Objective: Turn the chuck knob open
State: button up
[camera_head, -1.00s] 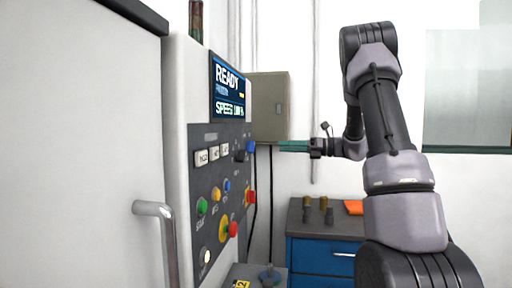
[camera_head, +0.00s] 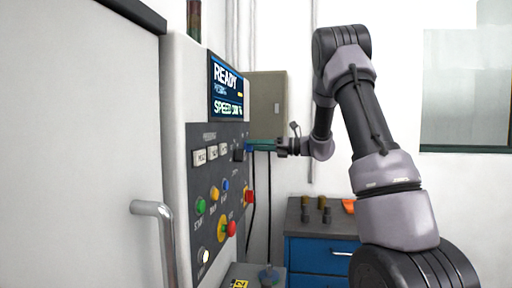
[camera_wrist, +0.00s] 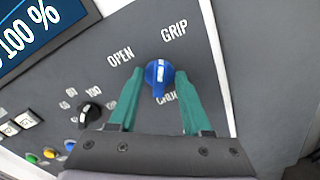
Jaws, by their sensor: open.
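The chuck knob (camera_wrist: 158,76) is blue with a white pointer line and sits on the grey control panel (camera_head: 190,175). In the wrist view the labels OPEN and GRIP stand above it, and a partly hidden label lies below it. My gripper (camera_wrist: 156,80) has green fingers, open, one on each side of the knob. Whether the fingers touch the knob I cannot tell. In the head view my gripper (camera_head: 252,146) reaches the panel's right upper part, and its fingers hide most of the knob.
A black speed knob (camera_wrist: 90,113) is left of the gripper. The screen (camera_head: 228,88) reads READY. Several coloured buttons, including a red one (camera_head: 231,228), are lower on the panel. A grey box (camera_head: 268,105) hangs behind. A blue drawer cabinet (camera_head: 315,252) stands below, right.

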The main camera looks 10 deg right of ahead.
grip_shut()
jog(key=shift+n, duration=0.3)
jog(key=n, duration=1.1)
jog(key=shift+s+a+f, duration=0.1)
jog(key=shift+s, duration=0.1)
jog(key=shift+n, duration=0.3)
grip_release()
